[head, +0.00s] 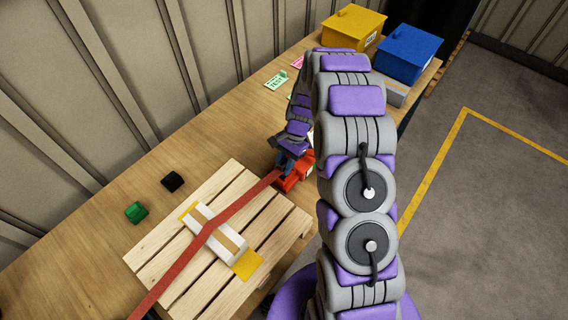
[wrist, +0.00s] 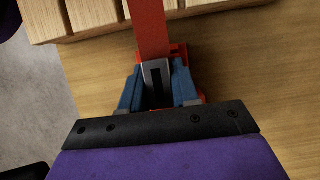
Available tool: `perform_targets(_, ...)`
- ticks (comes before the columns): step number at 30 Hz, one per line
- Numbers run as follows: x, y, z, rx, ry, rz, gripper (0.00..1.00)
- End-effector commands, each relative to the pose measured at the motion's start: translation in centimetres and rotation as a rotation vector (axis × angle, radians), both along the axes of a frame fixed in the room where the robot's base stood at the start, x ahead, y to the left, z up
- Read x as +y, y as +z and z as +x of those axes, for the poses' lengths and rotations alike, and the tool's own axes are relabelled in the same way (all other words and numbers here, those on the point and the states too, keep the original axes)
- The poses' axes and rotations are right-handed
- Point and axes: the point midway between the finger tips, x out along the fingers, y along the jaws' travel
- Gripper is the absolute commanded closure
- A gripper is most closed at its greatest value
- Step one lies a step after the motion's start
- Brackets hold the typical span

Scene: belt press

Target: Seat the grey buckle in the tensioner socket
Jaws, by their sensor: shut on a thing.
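The grey buckle (wrist: 157,75) is at the end of the red strap (wrist: 149,28). My gripper (wrist: 158,92) has its two blue fingers shut on it from both sides. The red tensioner (wrist: 180,52) shows behind and around the buckle; its socket is hidden, and I cannot tell whether the buckle is above it or inside it. In the head view, my gripper (head: 284,162) is at the red tensioner (head: 295,180), by the pallet's right corner. The strap (head: 235,208) runs there across the pallet. The buckle is hidden in the head view.
The wooden pallet (head: 170,249) carries a white and tan piece (head: 224,238) under the strap. A green block (head: 135,211) and a black block (head: 172,181) lie left on the table (head: 120,185). Yellow (head: 350,29) and blue (head: 407,53) boxes stand at the far end.

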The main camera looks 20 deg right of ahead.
Motion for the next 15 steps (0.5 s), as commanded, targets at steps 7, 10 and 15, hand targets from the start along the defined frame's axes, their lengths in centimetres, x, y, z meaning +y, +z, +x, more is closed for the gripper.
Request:
perform_targets(7, 0.0, -0.07, 0.01, 0.0, 0.0, 0.0, 1.0)
perform_targets(10, 0.01, -0.22, 0.01, 0.0, 0.0, 0.0, 1.0)
perform_targets(15, 0.01, -0.52, 0.01, 0.0, 0.0, 0.0, 1.0)
